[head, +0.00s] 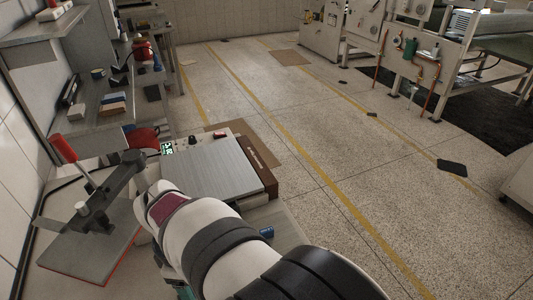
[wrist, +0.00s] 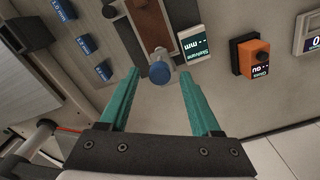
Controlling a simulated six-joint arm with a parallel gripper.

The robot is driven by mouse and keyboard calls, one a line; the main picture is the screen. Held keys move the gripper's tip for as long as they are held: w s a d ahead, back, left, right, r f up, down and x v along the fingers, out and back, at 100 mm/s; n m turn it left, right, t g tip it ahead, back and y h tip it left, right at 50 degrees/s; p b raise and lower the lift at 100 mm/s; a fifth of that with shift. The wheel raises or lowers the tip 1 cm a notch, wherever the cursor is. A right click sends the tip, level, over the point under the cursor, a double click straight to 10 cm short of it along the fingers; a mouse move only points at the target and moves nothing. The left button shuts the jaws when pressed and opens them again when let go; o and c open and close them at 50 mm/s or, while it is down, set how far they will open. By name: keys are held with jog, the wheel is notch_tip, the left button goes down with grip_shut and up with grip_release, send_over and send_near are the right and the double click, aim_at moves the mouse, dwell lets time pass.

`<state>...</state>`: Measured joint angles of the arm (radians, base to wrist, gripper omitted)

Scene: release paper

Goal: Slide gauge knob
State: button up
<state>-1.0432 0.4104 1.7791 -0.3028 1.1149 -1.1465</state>
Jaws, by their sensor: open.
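The gauge knob (wrist: 159,73) is a blue round cap on a short metal stem, in the upper middle of the wrist view. The stem stands at the end of a brown slot (wrist: 148,22) in a light panel (wrist: 105,40). My gripper (wrist: 158,77) has two teal fingers, spread wide with nothing held. The knob shows between the fingertips, with a gap on each side. I cannot tell how far the tips are from the panel in depth.
Blue mm labels (wrist: 84,44) line the left. In the head view, a grey-topped machine (head: 205,170) lies beyond my arm, with a tool stand (head: 95,210) at left.

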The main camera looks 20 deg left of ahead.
jog(key=shift+f, duration=0.5)
grip_shut()
dwell(1.1)
